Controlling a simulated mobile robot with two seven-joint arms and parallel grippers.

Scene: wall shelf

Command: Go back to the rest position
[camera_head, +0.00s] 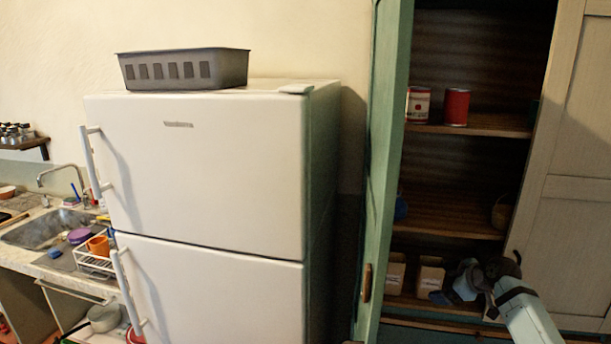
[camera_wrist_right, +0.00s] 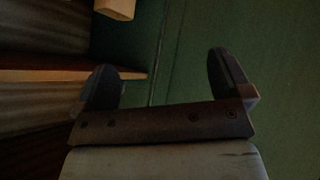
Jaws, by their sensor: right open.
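My right arm comes in from the bottom right of the head view, and its gripper (camera_head: 462,282) is in front of the lower part of the open cabinet. In the right wrist view the two dark fingers of my right gripper (camera_wrist_right: 168,85) stand wide apart with nothing between them. A green panel (camera_wrist_right: 255,90) fills the right side of that view, behind the fingers. My left gripper does not show in either view.
A white fridge (camera_head: 200,190) bears a grey basket (camera_head: 185,70). The cabinet's green door (camera_head: 388,150) stands open. Two cans, one red (camera_head: 456,107), stand on its upper shelf (camera_head: 490,126). Cartons (camera_head: 430,277) stand low inside. A sink (camera_head: 45,228) and dish rack are at left.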

